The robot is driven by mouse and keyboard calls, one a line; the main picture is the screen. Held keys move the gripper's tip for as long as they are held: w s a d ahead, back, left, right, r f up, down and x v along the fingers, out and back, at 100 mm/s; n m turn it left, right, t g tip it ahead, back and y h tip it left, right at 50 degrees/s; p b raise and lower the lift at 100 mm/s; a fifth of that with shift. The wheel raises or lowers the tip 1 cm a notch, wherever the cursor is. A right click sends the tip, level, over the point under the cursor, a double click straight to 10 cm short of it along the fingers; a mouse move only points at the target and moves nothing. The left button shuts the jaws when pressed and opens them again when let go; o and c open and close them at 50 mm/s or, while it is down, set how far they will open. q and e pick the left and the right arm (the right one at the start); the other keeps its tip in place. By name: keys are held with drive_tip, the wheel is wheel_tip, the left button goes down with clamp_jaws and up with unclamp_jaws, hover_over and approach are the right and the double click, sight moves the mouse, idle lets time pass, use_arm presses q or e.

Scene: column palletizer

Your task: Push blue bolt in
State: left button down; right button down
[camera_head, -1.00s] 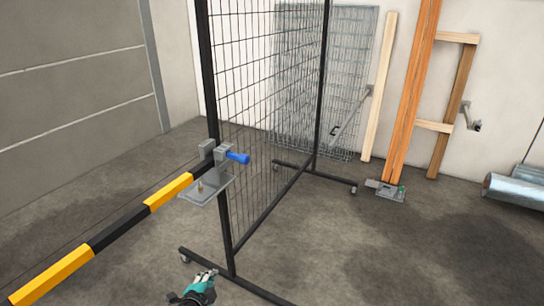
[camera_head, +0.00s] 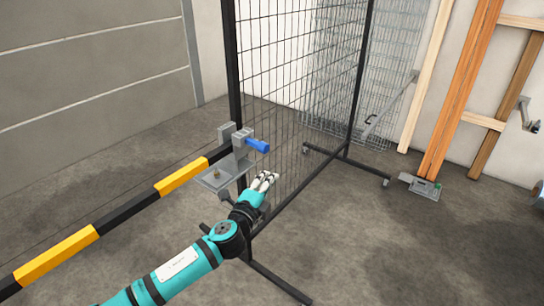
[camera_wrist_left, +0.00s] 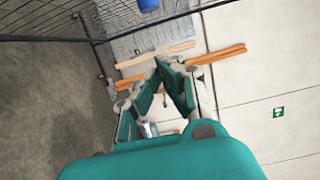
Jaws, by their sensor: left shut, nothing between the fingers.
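The blue bolt (camera_head: 257,145) sticks out to the right from a grey latch bracket (camera_head: 243,145) on the black post of the mesh panel. My left gripper (camera_head: 267,178) is shut and empty, below and slightly right of the bolt in the head view, apart from it. In the left wrist view the shut fingers (camera_wrist_left: 160,68) point up the picture, and the end of the blue bolt (camera_wrist_left: 149,5) shows at the top edge. The grey plate (camera_head: 215,182) sits below the bracket. My right gripper is not in view.
A black, yellow-striped barrier bar (camera_head: 125,211) runs from the latch to the lower left. The wire mesh panel (camera_head: 290,80) stands on a wheeled black frame behind the gripper. Wooden beams (camera_head: 460,90) lean on the back wall.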

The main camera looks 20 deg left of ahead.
sight(259, 150)
use_arm(q)
drive_tip(key=w+a, duration=0.2)
drive_tip(key=w, duration=0.9)
drive_tip(key=shift+a, duration=0.4)
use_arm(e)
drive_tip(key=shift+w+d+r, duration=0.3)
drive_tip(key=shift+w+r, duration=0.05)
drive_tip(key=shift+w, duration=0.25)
